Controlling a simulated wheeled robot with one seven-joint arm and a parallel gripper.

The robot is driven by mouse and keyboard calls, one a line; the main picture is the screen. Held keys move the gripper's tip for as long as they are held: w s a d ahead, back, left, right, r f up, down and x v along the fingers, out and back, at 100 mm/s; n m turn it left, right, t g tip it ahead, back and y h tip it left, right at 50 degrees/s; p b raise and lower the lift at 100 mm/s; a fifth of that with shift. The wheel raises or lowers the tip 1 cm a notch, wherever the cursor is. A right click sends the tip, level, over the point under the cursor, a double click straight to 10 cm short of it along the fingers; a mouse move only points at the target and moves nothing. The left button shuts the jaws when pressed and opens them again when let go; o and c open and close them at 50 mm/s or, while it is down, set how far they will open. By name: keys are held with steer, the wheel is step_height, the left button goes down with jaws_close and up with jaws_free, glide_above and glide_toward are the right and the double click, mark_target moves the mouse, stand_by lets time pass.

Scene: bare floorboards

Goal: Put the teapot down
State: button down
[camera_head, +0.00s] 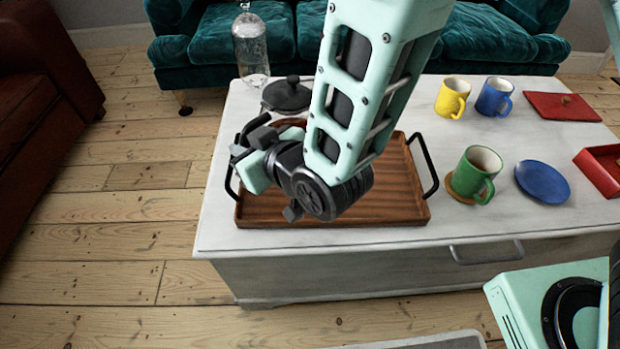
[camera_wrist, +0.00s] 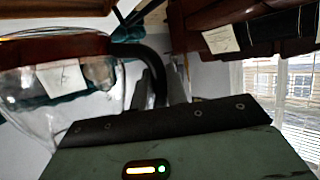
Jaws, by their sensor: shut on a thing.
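The teapot (camera_head: 287,95) is clear glass with a black lid and dark reddish-brown tea inside. In the head view it shows behind my gripper (camera_head: 256,138), over the back left of the wooden tray (camera_head: 390,207). My arm hides much of it, and I cannot tell whether its base touches the tray. In the wrist view the teapot's glass body (camera_wrist: 101,72) fills the left side. My gripper (camera_wrist: 166,82) is shut on its black curved handle.
The tray with black handles lies on a white table (camera_head: 225,238). A glass bottle (camera_head: 251,45) stands behind left. To the right are a yellow mug (camera_head: 452,97), blue mug (camera_head: 494,96), green mug (camera_head: 474,174) on a coaster, blue plate (camera_head: 542,181) and red items.

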steer(key=shift+f+b, duration=1.8)
steer(key=shift+f, duration=3.1)
steer(key=shift+f, duration=0.2)
steer(key=c, duration=1.4)
jaws_free()
steer(key=shift+r, duration=0.1)
